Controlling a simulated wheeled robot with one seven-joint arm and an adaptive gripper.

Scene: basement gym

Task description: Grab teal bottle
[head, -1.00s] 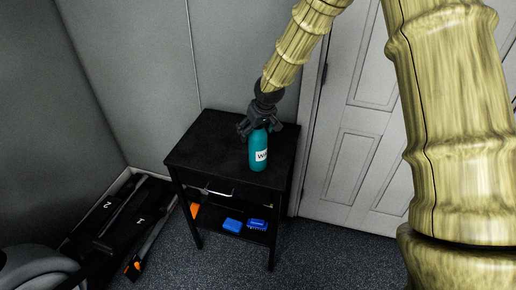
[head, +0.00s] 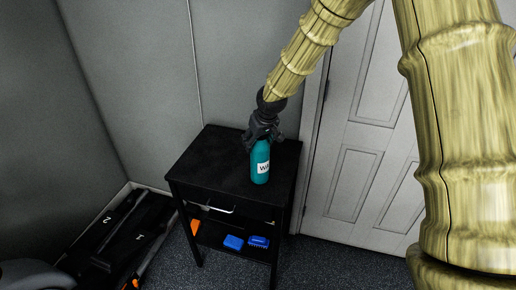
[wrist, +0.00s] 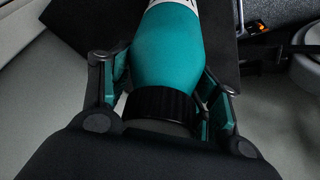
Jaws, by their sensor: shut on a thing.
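The teal bottle (head: 260,173) has a white label with dark letters. It looks upright on the black table (head: 212,158), near its front right edge. My gripper (head: 261,143) comes down from above and is shut on the bottle's upper part. In the wrist view the teal bottle (wrist: 168,48) lies between the two fingers of my gripper (wrist: 165,85), with its black ribbed cap toward the palm. The bottle's top is hidden by the gripper in the head view, and its base is out of the wrist view.
Blue items (head: 234,242) and an orange item (head: 195,227) lie on the table's lower shelf. A white panelled door (head: 358,185) is to the right and grey walls are behind. A black rack (head: 112,237) stands on the floor at left. The tabletop left of the bottle is clear.

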